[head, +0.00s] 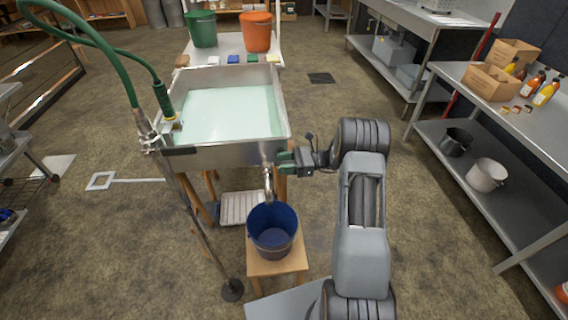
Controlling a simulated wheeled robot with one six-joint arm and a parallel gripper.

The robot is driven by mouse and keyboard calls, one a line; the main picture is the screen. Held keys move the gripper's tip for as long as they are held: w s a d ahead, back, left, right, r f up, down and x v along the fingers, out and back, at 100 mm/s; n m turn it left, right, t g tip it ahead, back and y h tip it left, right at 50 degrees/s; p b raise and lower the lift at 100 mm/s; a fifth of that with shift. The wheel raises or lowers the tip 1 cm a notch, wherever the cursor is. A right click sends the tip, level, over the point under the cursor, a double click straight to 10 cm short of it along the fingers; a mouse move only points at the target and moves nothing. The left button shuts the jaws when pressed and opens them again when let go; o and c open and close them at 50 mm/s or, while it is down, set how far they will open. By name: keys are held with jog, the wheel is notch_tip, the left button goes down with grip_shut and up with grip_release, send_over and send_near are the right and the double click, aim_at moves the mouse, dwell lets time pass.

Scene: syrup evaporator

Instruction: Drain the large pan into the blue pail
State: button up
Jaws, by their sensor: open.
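The large metal pan (181,158) stands on wooden legs left of centre and holds pale green liquid (230,113). A metal drain spout (268,181) comes out low on its front wall near the right corner. The blue pail (272,217) stands upright below the spout, and its inside looks dark blue. I cannot tell whether there is liquid in it. My gripper (285,160) is open beside the pan's front right corner, close to the top of the spout. The jaws cover part of the valve area, so I cannot tell whether they touch a handle.
A wooden stool (280,264) carries the pail. A hose with a green sprayer (163,98) hangs on a stand at the pan's left. Green (203,29) and orange (257,32) pails stand behind on a table. A metal shelf (500,149) runs along the right, with clear floor before it.

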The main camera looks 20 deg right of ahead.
jog(key=shift+c, duration=0.3)
grip_shut()
